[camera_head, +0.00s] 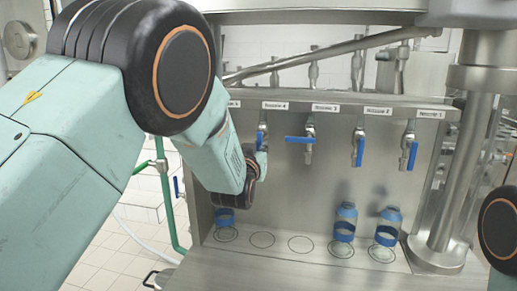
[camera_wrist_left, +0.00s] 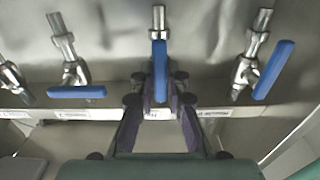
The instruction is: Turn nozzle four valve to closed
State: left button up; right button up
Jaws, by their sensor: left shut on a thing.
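The nozzle four valve's blue handle (camera_head: 261,140) hangs below the label that reads as nozzle 4 (camera_head: 275,105) in the head view. In the left wrist view this handle (camera_wrist_left: 159,62) is in the middle, in line with its metal pipe (camera_wrist_left: 158,20). My left gripper (camera_wrist_left: 160,88) is shut on the handle, one finger on each side. In the head view my left arm hides most of the gripper and part of the valve.
The nozzle 3 handle (camera_head: 300,139) lies crosswise to the left of its pipe. The nozzle 2 handle (camera_head: 360,151) and nozzle 1 handle (camera_head: 412,155) point down. Blue-banded bottles (camera_head: 345,220) (camera_head: 388,225) stand on the marked shelf (camera_head: 300,262) below.

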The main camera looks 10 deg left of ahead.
pick_arm(q)
jog(key=shift+w+a+f, duration=0.15)
jog(key=shift+f, duration=0.05)
grip_shut()
jog(key=shift+d, duration=0.25)
